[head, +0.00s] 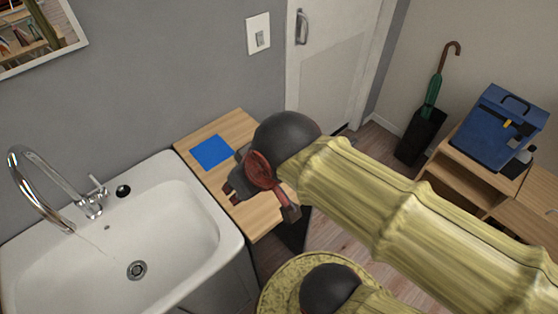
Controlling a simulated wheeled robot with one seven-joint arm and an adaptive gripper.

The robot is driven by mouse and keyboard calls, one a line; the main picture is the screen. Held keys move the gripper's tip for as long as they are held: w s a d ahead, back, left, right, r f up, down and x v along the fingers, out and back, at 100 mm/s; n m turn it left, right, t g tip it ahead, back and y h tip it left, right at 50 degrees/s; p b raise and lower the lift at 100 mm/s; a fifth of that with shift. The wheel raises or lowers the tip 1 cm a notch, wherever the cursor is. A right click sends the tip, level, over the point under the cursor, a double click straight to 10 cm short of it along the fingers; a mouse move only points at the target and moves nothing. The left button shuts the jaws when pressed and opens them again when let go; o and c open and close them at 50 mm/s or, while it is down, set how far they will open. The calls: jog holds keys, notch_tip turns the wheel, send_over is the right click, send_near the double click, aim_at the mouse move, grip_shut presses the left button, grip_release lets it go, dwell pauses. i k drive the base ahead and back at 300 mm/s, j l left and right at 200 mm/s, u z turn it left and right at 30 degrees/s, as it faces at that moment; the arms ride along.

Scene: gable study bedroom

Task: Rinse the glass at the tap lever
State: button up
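The chrome tap (40,190) stands at the back left of the white sink (190,235), its spout over the basin. The tap lever (97,187) is at the right of the tap's base, tilted upward. A faint thin streak runs below the spout; I cannot tell whether it is water. My gripper (262,205) is over the wooden counter to the right of the sink, well apart from the lever. Its fingers point down and left and look spread, but my wrist hides much of the space between them. I cannot make out a glass.
A flat blue square (211,151) lies on the wooden counter (228,126). A small black round piece (123,191) sits on the sink's back rim. The basin is empty around its drain (137,270). A blue box (497,125) stands on a shelf at the right.

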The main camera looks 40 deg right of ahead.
aim_at(103, 192)
jog(key=j+z, duration=0.2)
jog(key=z, duration=0.25)
jog(key=k+j+z, duration=0.15)
jog(key=z, duration=0.25)
jog(key=k+j+z, duration=0.1)
jog(key=z, duration=0.35)
jog(key=k+j+z, duration=0.1)
jog(key=z, duration=0.3)
jog(key=k+j, duration=0.15)
jog(key=k, duration=0.15)
jog(key=k+j, duration=0.1)
jog(key=k, duration=0.2)
